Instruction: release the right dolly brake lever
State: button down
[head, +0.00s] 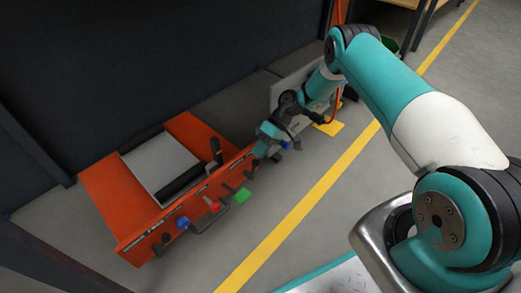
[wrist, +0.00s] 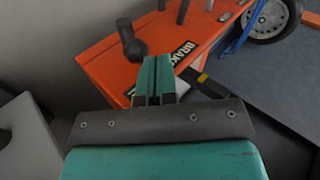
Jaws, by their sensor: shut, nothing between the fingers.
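The orange dolly (head: 187,128) stands on the floor, with a row of levers and knobs along its front panel. In the head view my gripper (head: 262,152) is at the panel's right end, where my wrist hides part of the panel.
A blue knob (head: 183,223), a red knob (head: 213,206) and a green handle (head: 242,195) line the panel. A wheel (wrist: 270,18) and blue cable (wrist: 237,38) lie to the right in the wrist view. Open floor lies in front.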

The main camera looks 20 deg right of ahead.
jog(key=p+v, duration=0.1)
jog(key=v, duration=0.9)
jog(key=shift+p, duration=0.4)
jog(key=shift+s+a+r, duration=0.1)
jog(key=shift+a+r, duration=0.05)
jog(key=shift+r, duration=0.05)
